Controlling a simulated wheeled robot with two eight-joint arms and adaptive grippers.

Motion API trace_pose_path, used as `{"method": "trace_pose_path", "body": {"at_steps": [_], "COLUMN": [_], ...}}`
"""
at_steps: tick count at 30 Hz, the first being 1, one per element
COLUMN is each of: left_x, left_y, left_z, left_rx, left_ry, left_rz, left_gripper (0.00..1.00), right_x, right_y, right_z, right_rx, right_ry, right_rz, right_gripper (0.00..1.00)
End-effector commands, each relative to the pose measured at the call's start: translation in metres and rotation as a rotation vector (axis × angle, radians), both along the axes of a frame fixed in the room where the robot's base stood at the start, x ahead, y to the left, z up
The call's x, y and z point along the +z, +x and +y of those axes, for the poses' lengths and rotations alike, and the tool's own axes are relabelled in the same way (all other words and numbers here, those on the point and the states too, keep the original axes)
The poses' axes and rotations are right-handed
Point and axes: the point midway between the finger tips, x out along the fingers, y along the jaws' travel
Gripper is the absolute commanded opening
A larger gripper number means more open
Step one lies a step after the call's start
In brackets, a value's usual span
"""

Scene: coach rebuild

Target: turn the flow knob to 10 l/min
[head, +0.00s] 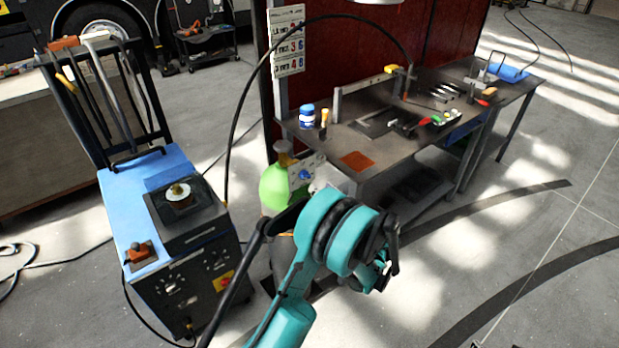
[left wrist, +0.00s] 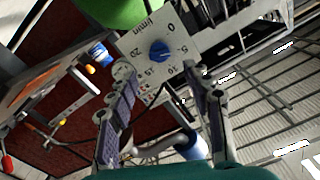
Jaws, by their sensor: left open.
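The flow knob (head: 305,174) is small and blue, on a pale dial plate in front of the green cylinder (head: 274,188). In the left wrist view the knob (left wrist: 159,50) sits in the middle of the plate (left wrist: 136,38), which carries printed numbers and "l/min". The number its pointer faces is too small to tell. My left gripper (left wrist: 158,78) is open, its two fingers apart and empty. Their tips are just below the knob in that view, one to each side; contact does not show. In the head view my teal wrist mostly hides this gripper. My right gripper is not in view.
A dark workbench (head: 350,107) with several tools stands behind and right of the cylinder. A blue-topped machine cart (head: 128,205) stands at left. A black hose (head: 232,128) arches above the cylinder. Open floor (head: 540,215) lies to the right.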

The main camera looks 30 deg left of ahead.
Motion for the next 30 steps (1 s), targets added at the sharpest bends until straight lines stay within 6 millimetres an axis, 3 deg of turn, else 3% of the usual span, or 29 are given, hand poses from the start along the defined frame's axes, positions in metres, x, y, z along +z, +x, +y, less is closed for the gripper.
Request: {"method": "trace_pose_path", "body": {"at_steps": [12, 24, 26, 30], "left_x": [-0.002, 0.0, 0.0, 0.0], "left_y": [0.024, 0.028, 0.028, 0.028], "left_z": [0.059, 0.068, 0.068, 0.068], "left_rx": [0.002, 0.0, 0.0, 0.0], "left_ry": [-0.002, -0.002, -0.002, -0.003], "left_rz": [0.002, 0.002, 0.002, 0.002], "left_gripper": [0.5, 0.5, 0.37, 0.0], "right_x": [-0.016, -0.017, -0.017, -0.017], "right_y": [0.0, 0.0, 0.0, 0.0], "right_z": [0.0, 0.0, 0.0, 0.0], "right_rx": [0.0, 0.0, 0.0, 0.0], "right_ry": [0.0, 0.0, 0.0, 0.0], "right_rz": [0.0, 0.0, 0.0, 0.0], "right_gripper": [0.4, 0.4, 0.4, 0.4]}}
